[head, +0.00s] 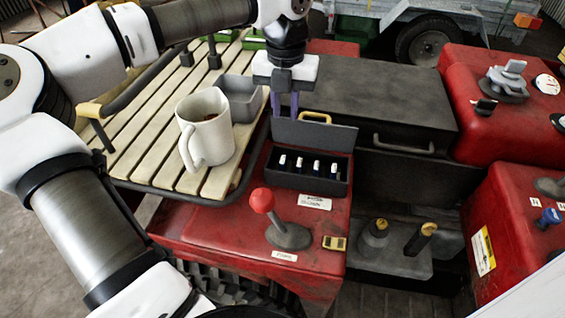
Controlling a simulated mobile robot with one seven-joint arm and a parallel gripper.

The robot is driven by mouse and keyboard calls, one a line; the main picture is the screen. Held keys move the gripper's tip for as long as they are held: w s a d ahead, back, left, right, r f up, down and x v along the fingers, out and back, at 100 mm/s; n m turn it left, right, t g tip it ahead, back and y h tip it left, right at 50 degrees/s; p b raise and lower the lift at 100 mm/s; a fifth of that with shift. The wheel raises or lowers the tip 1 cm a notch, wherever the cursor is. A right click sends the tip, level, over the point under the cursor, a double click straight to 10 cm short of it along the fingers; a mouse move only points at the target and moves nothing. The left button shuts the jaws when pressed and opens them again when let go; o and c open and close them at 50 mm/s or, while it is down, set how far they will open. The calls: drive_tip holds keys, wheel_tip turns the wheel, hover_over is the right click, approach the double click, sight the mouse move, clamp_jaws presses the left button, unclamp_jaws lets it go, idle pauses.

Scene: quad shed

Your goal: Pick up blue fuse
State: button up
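A small black fuse box (308,185) with its lid (312,134) raised sits on the red bodywork. Several small upright fuses with white tops stand in a row in it. The leftmost (282,163) and rightmost (333,171) show at the ends of the row. Their bodies look dark or bluish, and I cannot tell which one is the blue fuse. My gripper (285,108) points down at the box's raised lid, up-picture of the fuses. Its two purple fingers are apart with nothing visible between them. I cannot tell whether the fingertips touch the lid.
A white mug (205,132) and a grey bin (240,98) stand on the slatted rack (140,150) at left. A red-knobbed lever (263,202) rises in front of the fuse box. A dark case (375,95) with a handle lies to the right. Red bodywork (500,120) is farther right.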

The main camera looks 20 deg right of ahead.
hover_over(283, 159)
drive_tip(key=f, duration=0.8)
drive_tip(key=shift+w+d+p, duration=0.15)
drive_tip(key=shift+d+p, duration=0.1)
drive_tip(key=shift+p, duration=0.15)
drive_tip(key=shift+s+a+f+p, duration=0.15)
drive_tip(key=shift+f+p, duration=0.25)
drive_tip(key=shift+f, duration=0.95)
drive_tip(key=shift+s+a+f+p, duration=0.15)
drive_tip(key=shift+f+p, duration=0.25)
drive_tip(key=shift+f, duration=0.95)
drive_tip(key=shift+w, duration=0.1)
drive_tip(key=shift+c, duration=0.4)
clamp_jaws()
